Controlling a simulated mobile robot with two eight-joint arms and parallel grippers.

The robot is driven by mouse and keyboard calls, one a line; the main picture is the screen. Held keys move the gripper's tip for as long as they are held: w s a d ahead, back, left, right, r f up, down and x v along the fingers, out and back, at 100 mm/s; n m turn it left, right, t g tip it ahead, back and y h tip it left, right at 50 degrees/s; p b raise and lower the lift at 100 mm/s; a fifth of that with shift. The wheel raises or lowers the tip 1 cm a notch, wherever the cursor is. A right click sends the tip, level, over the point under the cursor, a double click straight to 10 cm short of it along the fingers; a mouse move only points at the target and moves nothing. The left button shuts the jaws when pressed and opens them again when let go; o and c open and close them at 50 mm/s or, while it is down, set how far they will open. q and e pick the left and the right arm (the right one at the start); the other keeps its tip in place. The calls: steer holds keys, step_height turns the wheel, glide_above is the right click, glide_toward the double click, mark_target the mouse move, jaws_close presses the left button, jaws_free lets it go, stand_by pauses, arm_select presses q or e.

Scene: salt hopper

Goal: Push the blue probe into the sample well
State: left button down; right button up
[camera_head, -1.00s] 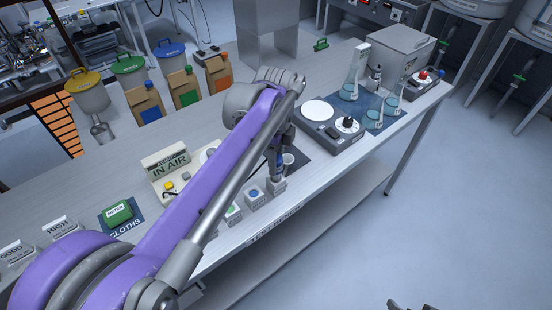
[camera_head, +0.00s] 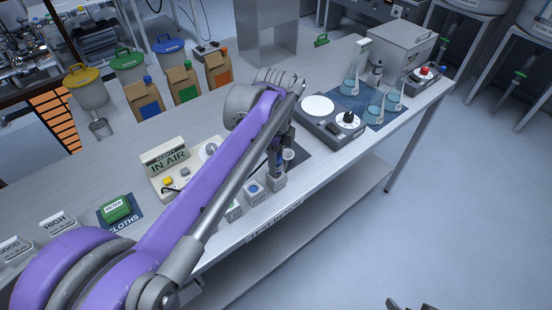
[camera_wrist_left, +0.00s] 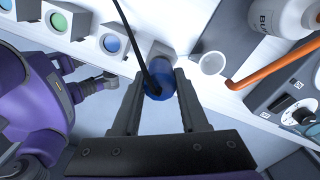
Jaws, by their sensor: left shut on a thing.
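The blue probe (camera_wrist_left: 160,82) is held between the two fingers of my left gripper (camera_wrist_left: 161,76), with a black cable running from its top. In the head view, my left gripper (camera_head: 278,163) is over the front edge of the bench, just above a pale block (camera_head: 278,182). In the wrist view this block (camera_wrist_left: 160,50) is partly hidden behind the probe. I cannot tell whether the probe's tip is inside it. A blue-topped block (camera_head: 254,191) and a green-topped block (camera_head: 233,210) stand beside it. Dark tips of my right gripper (camera_head: 408,304) show at the bottom edge.
A white cup (camera_wrist_left: 213,62) stands close beside the probe on a dark mat. A meter box reading IN AIR (camera_head: 165,160) is on the left, partly behind my arm. A device with a knob (camera_head: 347,120) and glass flasks (camera_head: 376,108) are on the right.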

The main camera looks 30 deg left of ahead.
arm_select(q)
steer(key=shift+f+b, duration=0.45)
steer(key=shift+f, duration=0.5)
arm_select(e)
steer(key=shift+s+f, duration=0.15)
steer(key=shift+f, duration=0.45)
arm_select(q)
jaws_free()
steer(key=shift+r, duration=0.15)
arm_select(e)
steer(key=shift+r, duration=0.1)
arm_select(q)
steer(key=shift+r+p, duration=1.9)
steer(key=shift+r, duration=1)
arm_select(e)
steer(key=r, duration=0.1)
steer(key=w+r, duration=0.1)
steer(key=r, duration=0.2)
steer(key=shift+w+r, duration=0.25)
steer(key=shift+r, duration=0.05)
arm_select(q)
step_height(320, 180, up, 11)
steer(key=shift+p, duration=0.35)
arm_select(e)
steer(key=shift+w+r, duration=0.2)
steer(key=shift+r, duration=0.3)
